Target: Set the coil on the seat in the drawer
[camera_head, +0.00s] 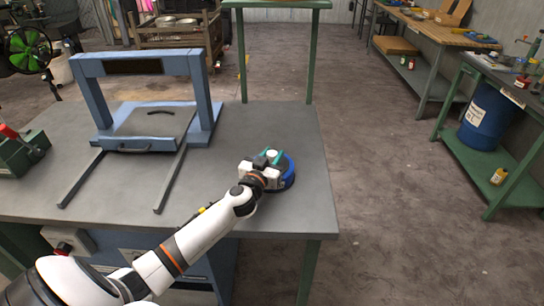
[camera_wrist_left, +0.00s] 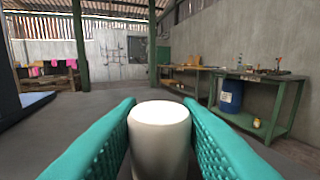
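The coil (camera_head: 288,171) looks like a blue ring at the right side of the grey bench, partly hidden by my left gripper. A white cylinder (camera_wrist_left: 160,140) stands upright between the teal fingers in the left wrist view. My left gripper (camera_head: 270,157) is over the coil, its fingers on both sides of the cylinder; I cannot tell whether they press on it. The drawer (camera_head: 152,125) is a grey plate with a handle, inside the blue frame (camera_head: 205,90), with two rails reaching toward me. I cannot make out the seat. My right gripper is out of view.
The bench top (camera_head: 240,135) is clear between the frame and my left gripper. A green box with a red knob (camera_head: 20,150) sits at the bench's left edge. A green post frame (camera_head: 310,60) rises behind the bench. A blue barrel (camera_head: 487,115) stands under a side table.

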